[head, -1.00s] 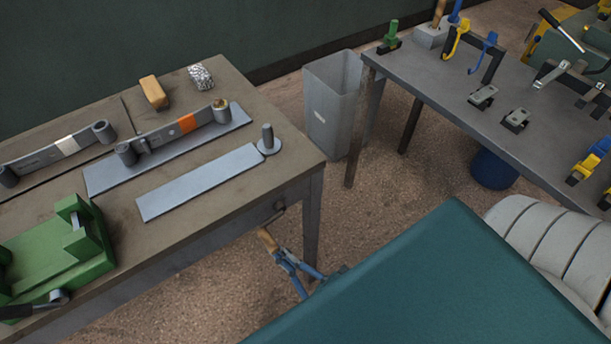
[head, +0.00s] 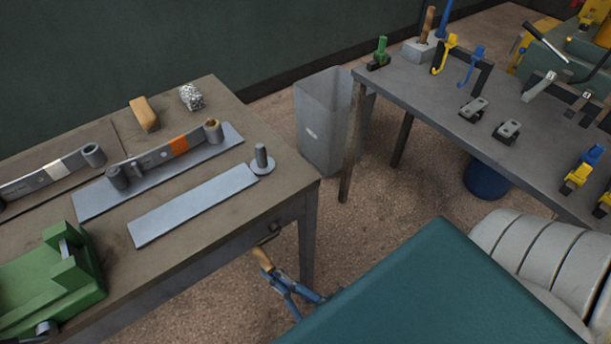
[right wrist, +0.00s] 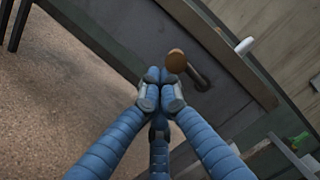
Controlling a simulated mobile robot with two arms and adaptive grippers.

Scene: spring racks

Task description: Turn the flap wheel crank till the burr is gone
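The crank (head: 275,228) sits on the front of the left workbench, with a wooden handle (head: 262,257) on its arm. The handle's round wooden end also shows in the right wrist view (right wrist: 176,60), with the dark crank arm (right wrist: 199,78) beside it. My right gripper (head: 275,277), with blue segmented fingers, has its fingertips drawn together at the handle; it also shows in the right wrist view (right wrist: 161,85). The fingers partly hide the grip. The flap wheel (head: 191,97) seems to be the speckled grey roll on the benchtop. No burr can be made out. My left gripper is out of view.
The left bench carries a leaf spring with an orange band (head: 178,146), a flat grey plate with a post (head: 195,205), a tan block (head: 144,115) and a green fixture (head: 50,280). A grey bin (head: 322,130) stands between this bench and the right table (head: 430,95).

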